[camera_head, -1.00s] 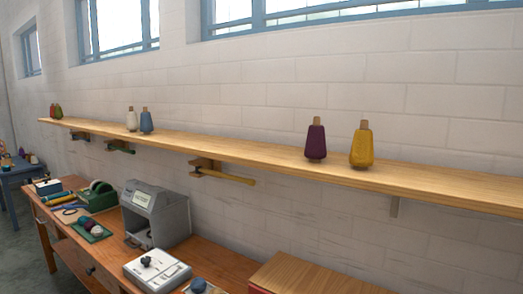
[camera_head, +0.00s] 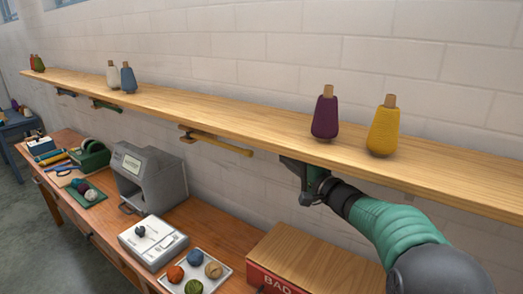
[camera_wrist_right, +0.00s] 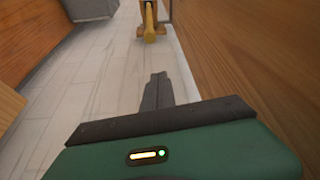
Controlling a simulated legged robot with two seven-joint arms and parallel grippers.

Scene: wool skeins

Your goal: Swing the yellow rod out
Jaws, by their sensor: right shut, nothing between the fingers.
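The yellow rod (camera_head: 222,144) hangs under the wooden shelf on a wooden bracket (camera_head: 187,135). It lies along the wall, its free end toward the right. My right gripper (camera_head: 285,160) is under the shelf, to the right of the rod's free end and apart from it. In the right wrist view the shut, empty fingers (camera_wrist_right: 157,88) point toward the rod (camera_wrist_right: 149,25), which shows nearly end-on further ahead. The fingertips in the head view are partly hidden by the shelf edge. My left gripper is not in view.
The shelf (camera_head: 230,120) carries a purple cone (camera_head: 325,118) and a yellow cone (camera_head: 383,130) above my right arm. A green rod (camera_head: 106,105) hangs further left. Below are a grey machine (camera_head: 150,175), a white scale (camera_head: 153,240) and a wooden-topped box (camera_head: 315,255).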

